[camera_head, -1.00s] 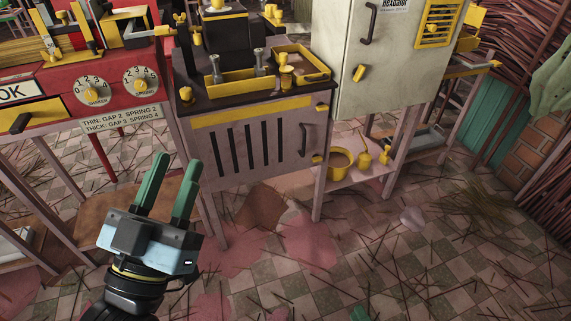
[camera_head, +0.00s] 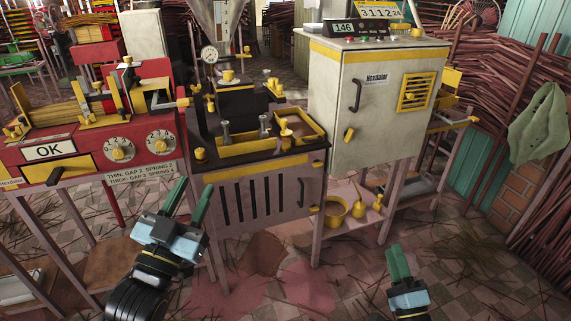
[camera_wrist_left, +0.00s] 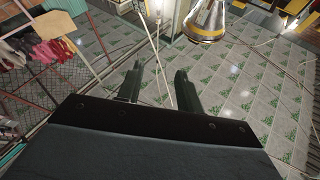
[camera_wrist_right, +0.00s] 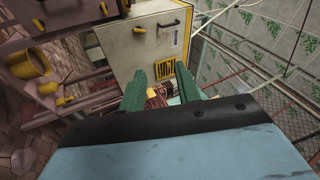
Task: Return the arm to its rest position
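My left gripper (camera_head: 195,184) is in front of the red machine and the dark-topped bench in the head view. Its two green fingers stand apart with nothing between them, also in the left wrist view (camera_wrist_left: 158,72). My right gripper (camera_head: 399,250) is at the lower right of the head view, in front of the grey cabinet's legs and over the floor. In the right wrist view (camera_wrist_right: 165,78) its green fingers are apart and hold nothing. Both grippers point upward and away from me, clear of the furniture as far as I can tell.
The red machine (camera_head: 80,150) with dials is at the left. The dark-topped bench (camera_head: 255,195) with a yellow tray stands in the middle. A grey cabinet (camera_head: 380,110) is right of it, above a low shelf with a yellow pot (camera_head: 335,212). Open tiled floor (camera_head: 480,270) lies at the right.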

